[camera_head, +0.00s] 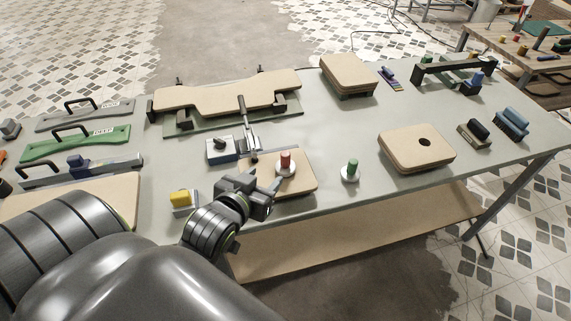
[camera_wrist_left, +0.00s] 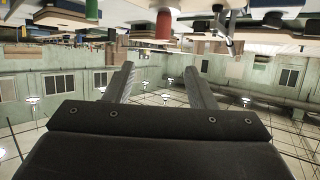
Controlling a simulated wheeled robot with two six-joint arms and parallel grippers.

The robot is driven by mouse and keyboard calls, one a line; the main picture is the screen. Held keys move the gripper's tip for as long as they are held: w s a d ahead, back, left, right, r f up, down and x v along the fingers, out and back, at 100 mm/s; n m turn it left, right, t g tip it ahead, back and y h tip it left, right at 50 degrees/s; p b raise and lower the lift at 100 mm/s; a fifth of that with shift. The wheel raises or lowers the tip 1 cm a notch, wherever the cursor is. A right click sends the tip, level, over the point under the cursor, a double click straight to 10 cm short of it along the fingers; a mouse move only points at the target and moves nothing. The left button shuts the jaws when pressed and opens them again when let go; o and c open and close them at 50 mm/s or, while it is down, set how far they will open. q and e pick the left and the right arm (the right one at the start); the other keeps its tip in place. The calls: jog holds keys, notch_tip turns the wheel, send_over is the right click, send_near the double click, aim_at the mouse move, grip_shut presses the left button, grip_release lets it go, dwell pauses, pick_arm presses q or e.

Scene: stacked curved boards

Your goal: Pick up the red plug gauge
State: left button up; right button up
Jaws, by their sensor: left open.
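The red plug gauge (camera_head: 286,159) stands upright on a pale round base, on a tan board near the front of the table. It also shows in the left wrist view (camera_wrist_left: 163,25), upside down, near the top edge and beyond the fingertips. My left gripper (camera_head: 266,178) is open, just left of and in front of the red gauge. In the left wrist view its two fingers (camera_wrist_left: 160,72) are apart with nothing between them. Contact with the gauge is not visible. My right gripper is in neither view.
A green plug gauge (camera_head: 352,169) stands to the right on a round base. A toggle clamp (camera_head: 246,130) is behind the red gauge. A stacked board with a hole (camera_head: 401,158) lies further right.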

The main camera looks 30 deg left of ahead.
aim_at(288, 153)
pick_arm(q)
jog(key=p+x, duration=0.2)
jog(key=x, duration=0.9)
jog(key=shift+w+a+f, duration=0.15)
jog(key=shift+w+f, duration=0.05)
jog(key=shift+w, duration=0.15)
jog(key=shift+p+x, duration=0.7)
jog(key=shift+x, duration=1.2)
jog(key=shift+w+a+f, duration=0.25)
jog(key=shift+w+f, duration=0.25)
grip_shut()
